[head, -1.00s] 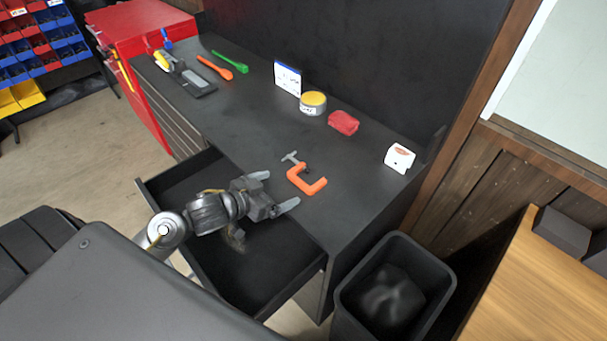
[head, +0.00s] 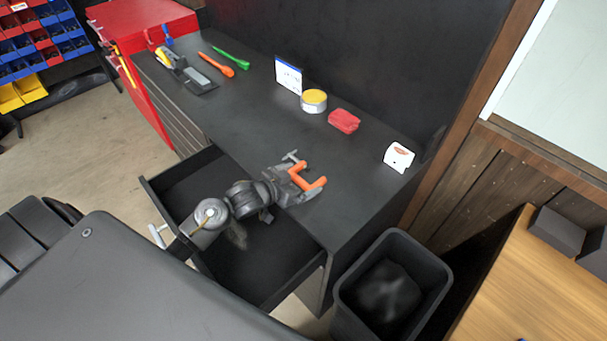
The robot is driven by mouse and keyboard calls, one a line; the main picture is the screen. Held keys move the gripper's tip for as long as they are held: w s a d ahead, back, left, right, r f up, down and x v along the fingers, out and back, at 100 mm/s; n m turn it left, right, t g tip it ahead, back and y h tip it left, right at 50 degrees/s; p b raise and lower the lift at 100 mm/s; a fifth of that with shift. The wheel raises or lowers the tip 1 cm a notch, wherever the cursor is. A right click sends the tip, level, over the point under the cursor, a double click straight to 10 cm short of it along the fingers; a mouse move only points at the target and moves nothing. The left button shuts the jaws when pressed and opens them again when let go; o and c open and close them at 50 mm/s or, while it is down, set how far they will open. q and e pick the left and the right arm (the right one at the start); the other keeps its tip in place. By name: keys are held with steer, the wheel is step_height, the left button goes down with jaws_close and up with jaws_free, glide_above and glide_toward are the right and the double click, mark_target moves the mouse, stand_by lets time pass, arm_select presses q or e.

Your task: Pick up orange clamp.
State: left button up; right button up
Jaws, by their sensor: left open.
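The orange clamp (head: 316,186) lies on the dark worktop near its front edge, above the pulled-out drawer. Its grey screw end (head: 291,156) points up and left. My left gripper (head: 300,180) is at the clamp, with its open fingers reaching over or around the orange frame. The gripper hides part of the clamp, and I cannot tell whether the fingers touch it. My right gripper is not in view.
An open black drawer (head: 262,288) lies under my left arm. A black bin (head: 345,312) stands right of it. The worktop's middle is clear.

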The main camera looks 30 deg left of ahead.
arm_select(q)
steer(key=c, duration=0.7)
steer(key=shift+c, duration=0.5)
steer(key=shift+r, duration=0.1)
